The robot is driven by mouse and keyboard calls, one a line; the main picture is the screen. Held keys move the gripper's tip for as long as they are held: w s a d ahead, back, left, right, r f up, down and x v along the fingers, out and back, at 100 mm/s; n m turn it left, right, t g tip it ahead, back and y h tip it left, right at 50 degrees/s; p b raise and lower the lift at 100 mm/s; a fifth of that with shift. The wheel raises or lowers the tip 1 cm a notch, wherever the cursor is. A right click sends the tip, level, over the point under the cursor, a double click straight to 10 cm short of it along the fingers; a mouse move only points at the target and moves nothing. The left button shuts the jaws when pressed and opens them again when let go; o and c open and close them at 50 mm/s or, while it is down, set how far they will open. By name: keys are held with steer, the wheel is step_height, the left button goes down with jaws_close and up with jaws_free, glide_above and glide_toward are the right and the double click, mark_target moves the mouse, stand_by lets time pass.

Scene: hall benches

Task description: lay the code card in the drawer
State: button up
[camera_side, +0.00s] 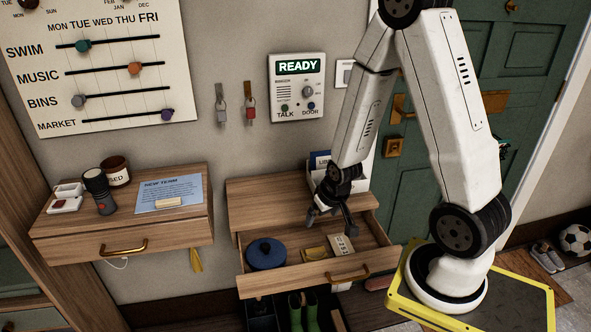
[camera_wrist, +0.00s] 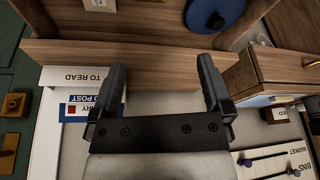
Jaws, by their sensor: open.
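The drawer (camera_side: 290,284) under the right-hand shelf is pulled open. A small white card with dark marks (camera_side: 342,245), which looks like the code card, lies inside it towards the right. In the wrist view a white card (camera_wrist: 99,5) shows at the top edge, cut off, on the wooden drawer floor. My gripper (camera_side: 334,216) is above the back of the drawer, apart from the card. In the wrist view its fingers (camera_wrist: 162,80) are spread with nothing between them.
A blue round lidded thing (camera_side: 266,254) and a yellow item (camera_side: 315,254) share the drawer. A letter holder (camera_side: 320,163) stands on the shelf behind my gripper. A second, shut drawer (camera_side: 125,246) is at left. Green boots (camera_side: 303,311) stand below.

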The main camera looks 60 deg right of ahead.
steer(key=s+a+r+n+y, duration=0.1)
steer(key=a+r+n, duration=0.4)
steer(key=a+r, duration=0.4)
steer(key=a, duration=0.3)
steer(key=shift+s+r+g+y, duration=0.15)
steer(key=shift+r+g+y, duration=0.15)
steer(key=shift+r+g, duration=0.1)
steer(key=shift+a+f, duration=0.1)
